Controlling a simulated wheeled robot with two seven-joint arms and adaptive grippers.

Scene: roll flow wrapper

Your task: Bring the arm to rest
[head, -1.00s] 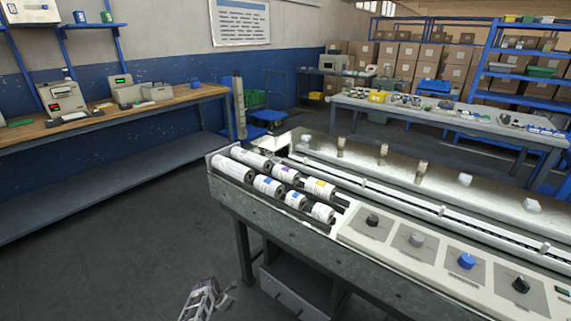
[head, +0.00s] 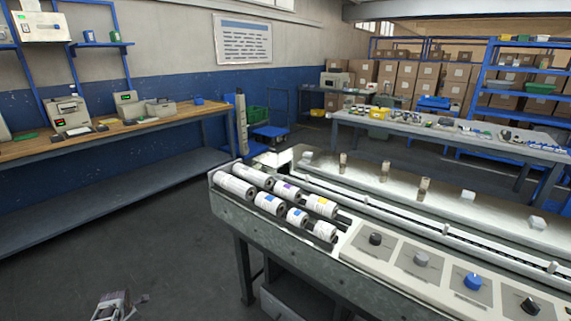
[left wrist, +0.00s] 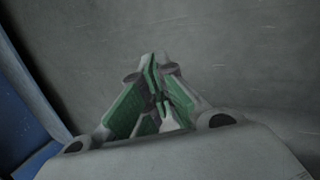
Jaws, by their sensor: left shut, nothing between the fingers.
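My left gripper (head: 128,303) is low at the bottom left of the head view, over the dark floor and apart from the machine. In the left wrist view its green-padded fingers (left wrist: 155,75) meet at the tips with nothing between them, so it is shut and empty. Only its end shows in the head view; the rest of the left arm is below the frame. My right gripper is in neither view.
The wrapper machine (head: 228,206) stands to the right, with several white rolls (head: 270,204) and a row of knobs (head: 473,282) on it. A wooden workbench (head: 105,135) runs along the left wall. The floor (head: 140,230) between them is clear.

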